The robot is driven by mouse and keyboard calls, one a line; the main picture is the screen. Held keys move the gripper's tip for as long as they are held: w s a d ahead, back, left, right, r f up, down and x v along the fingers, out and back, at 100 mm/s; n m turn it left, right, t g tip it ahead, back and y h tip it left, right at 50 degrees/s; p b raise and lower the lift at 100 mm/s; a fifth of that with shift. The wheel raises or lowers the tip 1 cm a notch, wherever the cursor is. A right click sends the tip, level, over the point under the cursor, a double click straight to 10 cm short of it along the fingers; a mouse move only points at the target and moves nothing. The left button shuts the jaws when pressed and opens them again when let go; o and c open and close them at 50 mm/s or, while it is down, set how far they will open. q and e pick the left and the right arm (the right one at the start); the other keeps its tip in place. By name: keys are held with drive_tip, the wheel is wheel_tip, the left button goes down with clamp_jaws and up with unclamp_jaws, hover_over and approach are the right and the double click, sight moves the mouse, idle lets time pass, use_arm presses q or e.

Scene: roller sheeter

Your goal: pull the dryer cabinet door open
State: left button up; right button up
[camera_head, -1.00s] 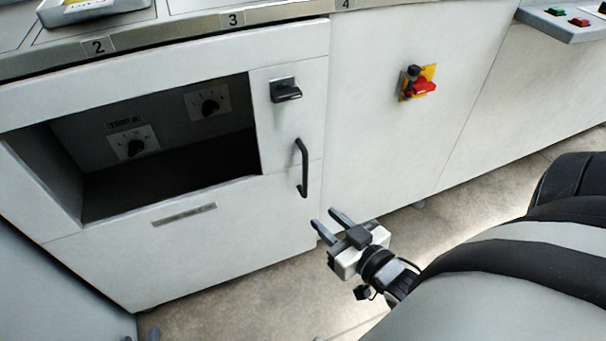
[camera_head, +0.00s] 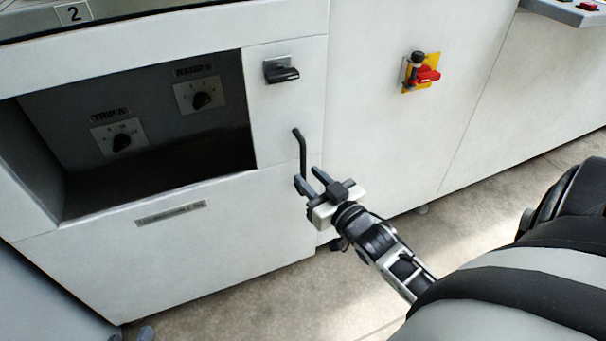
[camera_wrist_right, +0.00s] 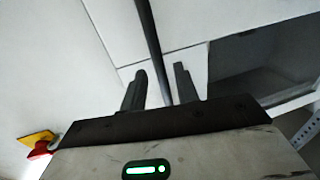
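The dryer cabinet (camera_head: 225,250) has a white front and looks closed. My right gripper (camera_head: 309,178) is at the lower end of the handle. In the right wrist view, the handle (camera_wrist_right: 150,35) passes between the two fingers of the right gripper (camera_wrist_right: 160,70), with a gap visible on each side. The right gripper is open. Its fingers hide the lower part of the handle in the head view.
A dark recess (camera_head: 160,165) with two dials opens left of the handle. A red and yellow switch (camera_head: 425,75) sticks out from the panel to the right. The grey floor (camera_head: 480,225) in front of the cabinet is clear.

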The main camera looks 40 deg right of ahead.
sight(305, 173)
drive_tip(key=shift+w, duration=1.7)
use_arm(q)
drive_tip(key=shift+s+d+r+h, duration=0.15)
drive_tip(key=shift+r+h, duration=0.15)
drive_tip(key=shift+r, duration=0.2)
